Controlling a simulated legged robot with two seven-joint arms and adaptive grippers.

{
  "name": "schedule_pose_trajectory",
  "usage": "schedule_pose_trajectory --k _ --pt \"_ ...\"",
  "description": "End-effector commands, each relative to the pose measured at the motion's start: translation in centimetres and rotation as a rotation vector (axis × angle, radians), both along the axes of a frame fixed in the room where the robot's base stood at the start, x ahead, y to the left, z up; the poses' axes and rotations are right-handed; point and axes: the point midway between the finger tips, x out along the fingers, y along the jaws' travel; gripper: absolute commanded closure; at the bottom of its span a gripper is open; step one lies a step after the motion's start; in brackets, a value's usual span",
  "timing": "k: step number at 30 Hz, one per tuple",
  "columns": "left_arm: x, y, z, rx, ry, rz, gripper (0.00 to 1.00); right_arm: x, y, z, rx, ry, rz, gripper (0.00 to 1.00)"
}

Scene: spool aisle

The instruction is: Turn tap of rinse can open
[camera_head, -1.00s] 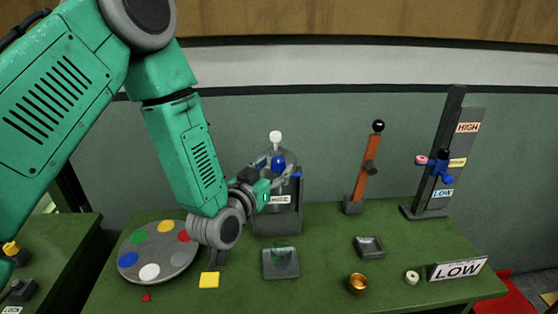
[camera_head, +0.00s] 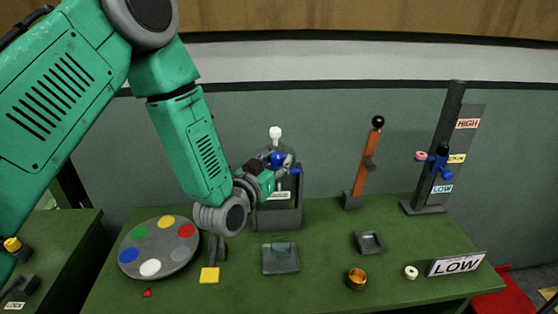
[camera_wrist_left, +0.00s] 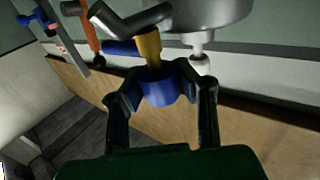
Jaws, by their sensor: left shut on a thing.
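The rinse can (camera_head: 292,186) is a rounded grey vessel in a dark box-like stand with a white label, at the back middle of the green table. A white knob (camera_head: 275,132) tops it; it also shows in the left wrist view (camera_wrist_left: 200,65). The blue tap (camera_head: 277,158) is at the can's front. In the left wrist view it shows as a blue cylinder (camera_wrist_left: 162,88) on a brass stem. My left gripper (camera_head: 283,162) is shut on the blue cylinder, with one finger on each side (camera_wrist_left: 166,84). My right gripper is not in view.
A round palette (camera_head: 160,262) with coloured discs lies at the left. A grey tray (camera_head: 280,258), a small dish (camera_head: 369,242) and a brass cup (camera_head: 357,279) lie in front. An orange lever (camera_head: 369,165) and a sliding-marker post (camera_head: 440,150) stand at the right.

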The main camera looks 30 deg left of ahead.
Motion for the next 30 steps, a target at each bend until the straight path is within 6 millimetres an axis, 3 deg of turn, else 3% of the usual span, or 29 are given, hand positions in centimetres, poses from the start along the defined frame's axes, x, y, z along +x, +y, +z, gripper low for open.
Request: schedule_pose_trajectory --k 11,30 --pt "0.0 0.2 -0.2 0.003 0.000 -0.212 1.00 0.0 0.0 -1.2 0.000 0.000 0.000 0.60" --pt "0.1 0.3 -0.2 0.004 0.001 -0.815 1.00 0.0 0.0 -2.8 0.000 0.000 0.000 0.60"
